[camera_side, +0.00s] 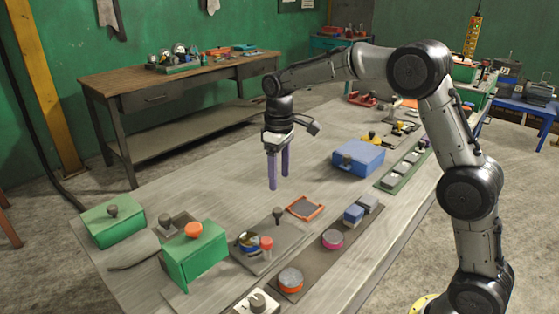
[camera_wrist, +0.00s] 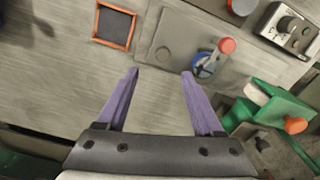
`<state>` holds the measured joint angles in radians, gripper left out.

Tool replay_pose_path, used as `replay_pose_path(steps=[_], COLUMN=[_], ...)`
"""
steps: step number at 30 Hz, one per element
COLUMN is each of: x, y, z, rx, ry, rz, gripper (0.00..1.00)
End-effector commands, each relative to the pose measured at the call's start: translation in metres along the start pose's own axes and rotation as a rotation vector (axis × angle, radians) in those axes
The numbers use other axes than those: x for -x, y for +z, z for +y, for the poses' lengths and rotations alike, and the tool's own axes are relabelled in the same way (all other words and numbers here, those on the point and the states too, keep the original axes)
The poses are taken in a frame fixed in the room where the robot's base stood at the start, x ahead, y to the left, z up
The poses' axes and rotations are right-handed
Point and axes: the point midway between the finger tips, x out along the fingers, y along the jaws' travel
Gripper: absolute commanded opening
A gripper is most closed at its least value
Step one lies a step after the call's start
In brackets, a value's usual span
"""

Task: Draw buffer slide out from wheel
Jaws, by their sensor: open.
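My gripper (camera_side: 278,182) has two purple fingers, open and empty, pointing down above the bench. It also shows in the wrist view (camera_wrist: 160,72), with nothing between the fingertips. A small round wheel (camera_side: 249,241) with blue and yellow on it sits on a flat grey plate (camera_side: 290,240). A red-topped knob (camera_side: 266,242) stands right beside the wheel; it may be the buffer slide's handle, but I cannot tell. In the wrist view the wheel (camera_wrist: 205,65) and red knob (camera_wrist: 227,45) lie beyond the right fingertip. A dark-topped post (camera_side: 277,212) stands on the same plate.
A green box with an orange knob (camera_side: 195,258) stands left of the plate, another green box (camera_side: 112,226) beyond it. An orange-framed dark tile (camera_side: 306,208) lies near the plate. A dark strip (camera_side: 318,262) carries round and blue pieces. A blue case (camera_side: 358,159) stands farther back.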

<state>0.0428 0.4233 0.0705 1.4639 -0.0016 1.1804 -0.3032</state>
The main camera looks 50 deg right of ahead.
Motion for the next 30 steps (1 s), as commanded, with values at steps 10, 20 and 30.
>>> replay_pose_path(steps=[10,20,30], x=[0.038,0.04,0.12], y=[0.0,0.0,0.045], z=[0.001,0.0,-0.019], rx=[0.0,0.001,0.011], ry=[0.001,0.0,0.046], rz=[0.0,0.0,0.149], gripper=[0.69,0.69,0.69])
